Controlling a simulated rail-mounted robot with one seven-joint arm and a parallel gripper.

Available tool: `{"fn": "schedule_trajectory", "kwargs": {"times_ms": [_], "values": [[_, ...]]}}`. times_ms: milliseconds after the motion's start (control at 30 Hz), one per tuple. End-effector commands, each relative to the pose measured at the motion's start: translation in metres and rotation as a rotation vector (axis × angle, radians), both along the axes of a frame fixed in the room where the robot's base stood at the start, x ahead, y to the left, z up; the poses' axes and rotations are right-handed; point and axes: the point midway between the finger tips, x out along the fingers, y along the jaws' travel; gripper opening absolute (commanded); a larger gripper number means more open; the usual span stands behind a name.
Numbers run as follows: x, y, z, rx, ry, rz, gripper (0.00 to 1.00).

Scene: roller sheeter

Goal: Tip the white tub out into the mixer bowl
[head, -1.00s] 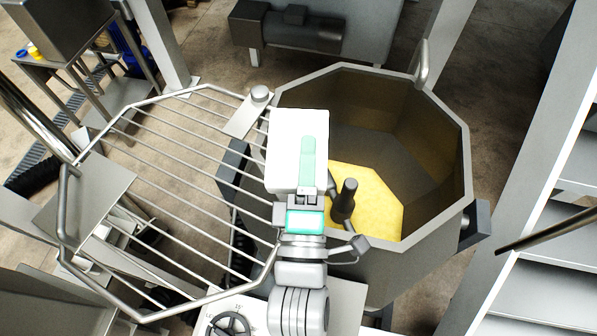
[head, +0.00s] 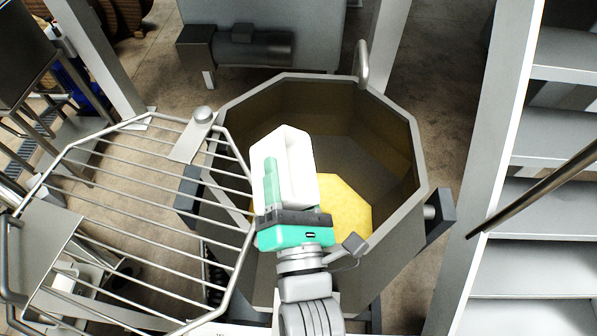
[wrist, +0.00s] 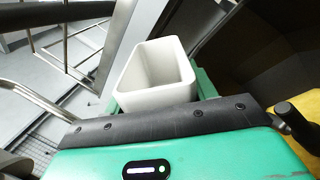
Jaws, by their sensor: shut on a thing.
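The white tub (head: 298,150) is held in my gripper (head: 285,185) over the left part of the mixer bowl (head: 398,190). The tub is tilted. In the wrist view the tub (wrist: 150,75) shows its open mouth and white inner walls; I see no contents, but its bottom is not clear. The octagonal grey bowl is open on top, with a yellow mass (head: 350,205) in its bottom.
The bar guard (head: 130,185) is swung open to the left of the bowl. A raised handle (head: 362,60) stands at the bowl's back rim. Grey steps (head: 535,210) and a slanting rail (head: 535,195) are at the right. A motor (head: 235,47) sits behind.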

Motion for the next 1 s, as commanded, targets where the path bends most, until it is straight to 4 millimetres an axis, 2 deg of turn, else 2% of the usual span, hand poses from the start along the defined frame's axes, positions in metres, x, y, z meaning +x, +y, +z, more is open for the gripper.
{"fn": "schedule_trajectory", "kwargs": {"times_ms": [133, 167, 333, 400, 767, 1000], "values": [[0.0, 0.004, 0.013, -0.295, 0.029, 0.002, 0.23], [0.0, 0.005, 0.01, -0.323, 0.032, 0.005, 0.23], [0.0, 0.008, 0.01, -0.415, 0.043, 0.007, 0.23], [0.001, 0.007, 0.019, -0.429, 0.061, 0.002, 0.23], [0.0, 0.007, 0.023, -0.525, 0.064, 0.004, 0.23], [0.001, 0.007, 0.022, -0.654, 0.075, 0.002, 0.23]]}}
